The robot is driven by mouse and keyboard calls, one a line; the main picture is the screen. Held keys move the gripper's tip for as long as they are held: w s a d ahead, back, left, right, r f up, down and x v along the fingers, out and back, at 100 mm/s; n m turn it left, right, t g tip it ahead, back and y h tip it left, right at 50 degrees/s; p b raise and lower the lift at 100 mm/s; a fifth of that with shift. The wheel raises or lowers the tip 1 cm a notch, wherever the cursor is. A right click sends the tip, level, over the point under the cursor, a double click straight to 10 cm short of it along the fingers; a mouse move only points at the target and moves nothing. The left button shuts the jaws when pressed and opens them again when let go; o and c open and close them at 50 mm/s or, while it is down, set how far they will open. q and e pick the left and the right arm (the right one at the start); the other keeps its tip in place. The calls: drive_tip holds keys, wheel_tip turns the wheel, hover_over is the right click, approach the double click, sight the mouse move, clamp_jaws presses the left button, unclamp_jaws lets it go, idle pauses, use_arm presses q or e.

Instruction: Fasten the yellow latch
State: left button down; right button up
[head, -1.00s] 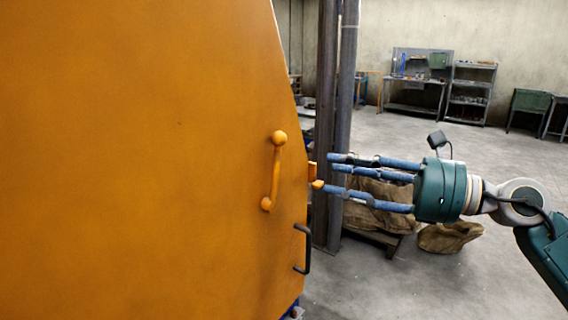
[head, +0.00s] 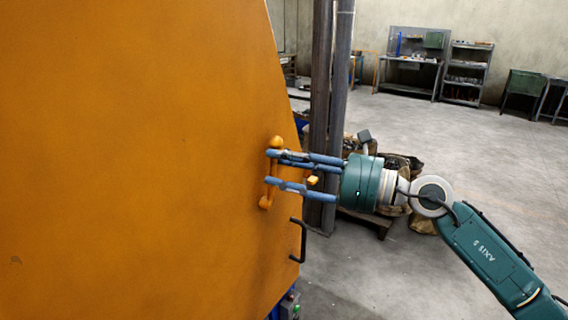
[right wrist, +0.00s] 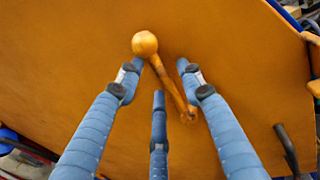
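The yellow latch (head: 264,203) is an orange-yellow bar with a ball at its top end, set on the large orange door (head: 120,160) near its right edge. My right gripper (head: 274,168) has three blue fingers that reach in from the right, their tips at the latch. In the right wrist view the latch ball (right wrist: 145,43) is just beyond the fingertips, and the bar slants down to the right between the spread fingers. The right gripper is open; I cannot tell whether any finger touches the bar. My left gripper is out of view.
A small orange piece (head: 313,181) sticks out at the door's edge, partly behind the fingers. A black handle (head: 303,240) sits below the latch. Dark steel posts (head: 330,100) stand behind, with sacks on a pallet. The floor to the right is open.

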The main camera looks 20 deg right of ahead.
clamp_jaws()
drive_tip(key=shift+d, duration=0.1)
drive_tip(key=w+d+f+m+b, duration=0.1)
drive_tip(key=m, duration=0.2)
drive_tip(key=w+d+f+m+t, duration=0.1)
drive_tip(key=d+f+m, duration=0.1)
drive_tip(key=m, duration=0.2)
drive_tip(key=w+d+f+m+t+b, duration=0.1)
drive_tip(key=w+d+f+m, duration=0.1)
drive_tip(key=m, duration=0.2)
drive_tip(key=shift+b, duration=0.3)
drive_tip(key=shift+w+d+f+m+t, duration=0.1)
drive_tip(key=shift+d+f+m+t, duration=0.15)
drive_tip(key=shift+m, duration=0.3)
drive_tip(key=shift+w+f+m+t, duration=0.15)
drive_tip(key=shift+f+m, duration=0.2)
drive_tip(key=shift+m, duration=0.2)
drive_tip(key=shift+d+f+m+t+h+p, duration=0.15)
drive_tip(key=shift+f+m+t+p, duration=0.1)
drive_tip(key=shift+f+m, duration=0.75)
drive_tip(key=shift+d+f+m+t+h+p, duration=0.2)
drive_tip(key=shift+f+m, duration=0.3)
drive_tip(key=shift+m, duration=0.9)
drive_tip(key=shift+a+f, duration=0.1)
drive_tip(key=shift+a, duration=0.05)
